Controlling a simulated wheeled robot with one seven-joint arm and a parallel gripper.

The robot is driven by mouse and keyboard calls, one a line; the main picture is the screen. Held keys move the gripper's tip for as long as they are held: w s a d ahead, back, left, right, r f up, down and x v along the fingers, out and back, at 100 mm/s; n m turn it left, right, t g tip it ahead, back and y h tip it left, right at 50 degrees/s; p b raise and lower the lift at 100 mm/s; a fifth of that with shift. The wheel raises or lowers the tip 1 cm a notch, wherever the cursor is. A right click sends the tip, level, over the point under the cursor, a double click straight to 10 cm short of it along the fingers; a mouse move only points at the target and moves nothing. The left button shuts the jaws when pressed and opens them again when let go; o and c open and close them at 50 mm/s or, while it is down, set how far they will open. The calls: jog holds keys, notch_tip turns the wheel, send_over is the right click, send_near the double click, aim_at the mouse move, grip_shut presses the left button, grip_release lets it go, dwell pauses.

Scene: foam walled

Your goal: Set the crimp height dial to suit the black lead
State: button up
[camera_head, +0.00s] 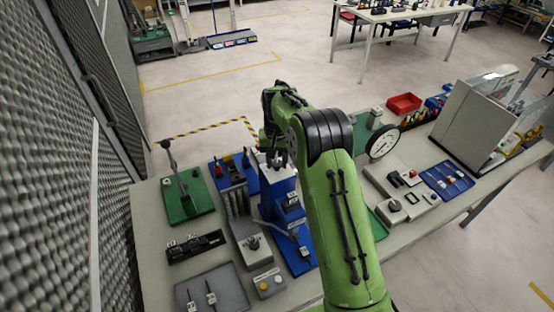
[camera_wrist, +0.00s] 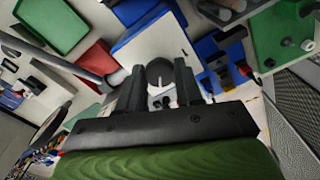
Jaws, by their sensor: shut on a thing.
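The blue crimp press (camera_head: 278,200) stands on the bench, left of my arm. In the wrist view its pale top plate (camera_wrist: 150,45) lies under my gripper (camera_wrist: 160,85). A dark round dial (camera_wrist: 160,70) with a white pointer mark sits on that plate between my two fingers, and the gripper is shut on it. In the head view my gripper (camera_head: 275,157) is over the top of the press, and the dial is hidden. Two dark leads with white tags (camera_head: 210,297) lie on a grey tray (camera_head: 233,285). I cannot read the dial's scale or the tags.
A green stand with an upright lever (camera_head: 185,197) and a black block (camera_head: 195,247) are on the left. A grey box with a knob (camera_head: 253,243) stands close to the press. A round gauge (camera_head: 383,143) and a red bin (camera_head: 403,103) are on the right.

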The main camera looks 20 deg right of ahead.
aim_at(277, 162)
jog(key=shift+m, duration=0.6)
jog(key=o, duration=1)
jog(key=shift+o, duration=0.2)
notch_tip(277, 162, up, 16)
jog(key=p, duration=0.1)
